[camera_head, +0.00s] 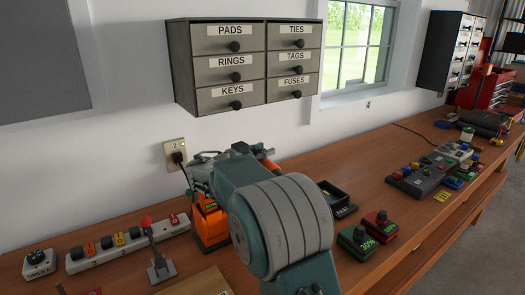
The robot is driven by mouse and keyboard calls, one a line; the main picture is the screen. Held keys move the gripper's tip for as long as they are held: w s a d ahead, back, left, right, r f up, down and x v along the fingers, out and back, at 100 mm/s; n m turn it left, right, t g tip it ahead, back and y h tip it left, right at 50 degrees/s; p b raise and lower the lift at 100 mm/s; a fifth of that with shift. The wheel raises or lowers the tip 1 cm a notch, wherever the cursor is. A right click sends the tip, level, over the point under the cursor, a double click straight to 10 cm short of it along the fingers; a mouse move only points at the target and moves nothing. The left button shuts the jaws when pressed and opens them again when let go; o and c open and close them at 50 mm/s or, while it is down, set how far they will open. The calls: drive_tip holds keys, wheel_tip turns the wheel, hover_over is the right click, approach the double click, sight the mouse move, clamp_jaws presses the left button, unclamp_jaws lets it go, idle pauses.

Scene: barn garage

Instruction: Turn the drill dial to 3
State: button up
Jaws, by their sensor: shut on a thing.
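An orange and black drill (210,222) stands on the wooden bench against the wall, with a small green display on its lower part. Its upper part is largely covered by my gripper and arm. My gripper (208,172) is at the top of the drill and is shut on it. The fingertips are hard to make out against the drill. The drill's dial and the number it is set to cannot be seen.
A power strip (128,243) with a red-tipped lever (158,262) before it and a timer dial (38,263) lie left. A black tray (338,199) and green (357,242) and red (380,223) knob boxes stand right. A drawer cabinet (250,62) hangs above.

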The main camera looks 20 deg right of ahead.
drive_tip(key=shift+f, duration=0.1)
drive_tip(key=o, duration=0.9)
drive_tip(key=v, duration=1.2)
